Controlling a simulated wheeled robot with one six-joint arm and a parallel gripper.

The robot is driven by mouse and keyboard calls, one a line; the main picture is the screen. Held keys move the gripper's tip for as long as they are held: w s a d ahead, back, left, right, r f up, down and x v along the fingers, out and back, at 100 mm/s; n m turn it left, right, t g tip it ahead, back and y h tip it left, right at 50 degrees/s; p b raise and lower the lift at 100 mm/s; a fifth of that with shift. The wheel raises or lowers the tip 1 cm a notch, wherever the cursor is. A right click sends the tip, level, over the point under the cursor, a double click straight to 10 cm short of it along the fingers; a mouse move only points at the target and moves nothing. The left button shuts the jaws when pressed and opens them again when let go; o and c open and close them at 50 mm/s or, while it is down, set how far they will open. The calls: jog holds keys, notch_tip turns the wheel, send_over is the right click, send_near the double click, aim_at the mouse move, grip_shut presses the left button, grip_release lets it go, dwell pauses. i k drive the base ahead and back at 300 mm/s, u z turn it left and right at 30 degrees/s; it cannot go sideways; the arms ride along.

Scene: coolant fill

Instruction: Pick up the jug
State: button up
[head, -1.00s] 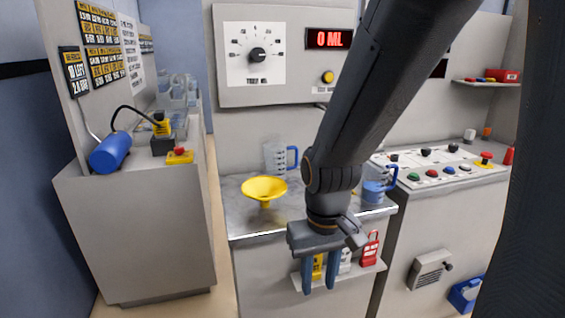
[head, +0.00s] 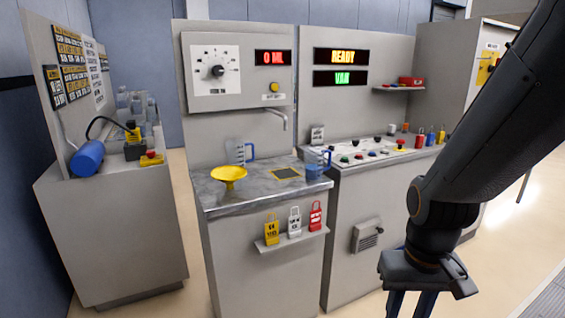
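Two jugs stand on the grey metal counter (head: 235,198) under the dial panel. One is a clear jug (head: 237,152) with a blue handle, at the back behind the yellow funnel (head: 229,174). The other jug (head: 314,169), also blue-handled, is at the counter's right end; its lower part looks blue, and I cannot tell whether that is its contents. My gripper (head: 411,304) is at the lower right, pointing down. Its two blue fingers are apart with nothing visible between them; the tips are cut off by the frame's bottom edge. It is well clear of both jugs.
A spout (head: 284,121) hangs above a dark square (head: 286,174) on the counter. A small shelf (head: 293,240) with yellow, white and red tags juts from the front. A control panel (head: 375,149) is to the right. Bare floor lies between the left cabinet (head: 115,240) and the counter.

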aim_at(235, 148)
jog(key=u, duration=1.1)
jog(key=i, duration=1.4)
jog(key=z, duration=0.3)
